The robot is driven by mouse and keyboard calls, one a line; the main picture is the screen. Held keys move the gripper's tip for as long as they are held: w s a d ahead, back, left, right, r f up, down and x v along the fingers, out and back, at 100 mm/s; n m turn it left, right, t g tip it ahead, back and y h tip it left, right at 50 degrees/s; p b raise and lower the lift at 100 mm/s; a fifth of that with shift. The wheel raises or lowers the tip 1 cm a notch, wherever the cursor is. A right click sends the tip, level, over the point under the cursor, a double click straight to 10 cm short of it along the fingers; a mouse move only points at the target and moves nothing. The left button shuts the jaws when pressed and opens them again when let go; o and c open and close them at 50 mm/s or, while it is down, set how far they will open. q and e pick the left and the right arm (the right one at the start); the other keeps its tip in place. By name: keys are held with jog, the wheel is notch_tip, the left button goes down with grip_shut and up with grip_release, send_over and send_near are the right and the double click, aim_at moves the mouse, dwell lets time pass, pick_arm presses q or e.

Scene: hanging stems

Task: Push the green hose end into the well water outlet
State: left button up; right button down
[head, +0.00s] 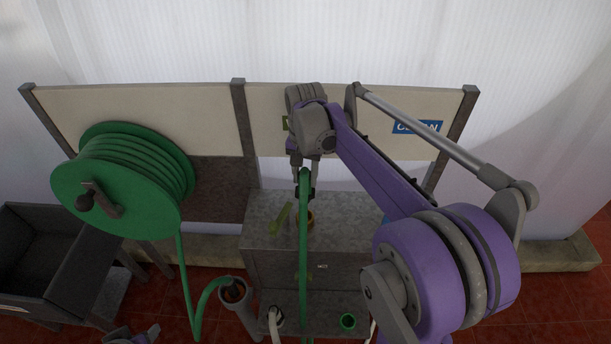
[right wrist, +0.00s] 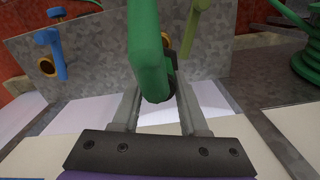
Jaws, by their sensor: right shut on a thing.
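My right gripper (head: 303,187) is shut on the green hose (head: 304,240), which hangs down from it in front of the metal cabinet. In the right wrist view the hose (right wrist: 146,45) sits between the fingers (right wrist: 157,105), with a dark end piece beside it. A brass outlet (head: 309,218) with an olive lever (head: 279,218) is just behind the hose. This lever (right wrist: 199,12) also shows close to the hose in the right wrist view. Whether the hose end touches the outlet is hidden. No readable label shows which outlet is the well water one.
A second brass outlet (right wrist: 47,66) with a blue lever (right wrist: 60,55) shows in the right wrist view. A green hose reel (head: 125,180) is at left, above a dark trough (head: 40,255). A grey pipe (head: 238,303) holds another hose length. A blue sign (head: 417,127) is on the panel.

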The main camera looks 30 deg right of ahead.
aim_at(305, 190)
jog(key=shift+s+a+f, duration=0.1)
jog(key=shift+s+a, duration=0.05)
jog(key=shift+s, duration=0.05)
jog(key=shift+f, duration=0.2)
jog(key=shift+f+b, duration=1)
jog(key=shift+f, duration=1.25)
jog(key=shift+r, duration=0.2)
pick_arm(q)
jog(key=s+f, duration=0.2)
jog(key=f, duration=0.1)
jog(key=shift+a, duration=0.1)
pick_arm(e)
jog(key=shift+w, duration=0.2)
pick_arm(q)
jog(key=shift+s, duration=0.1)
pick_arm(e)
jog(key=shift+s, duration=0.2)
pick_arm(q)
jog(key=shift+f+g, duration=0.2)
jog(key=shift+g, duration=0.1)
pick_arm(e)
jog(key=shift+f, duration=0.2)
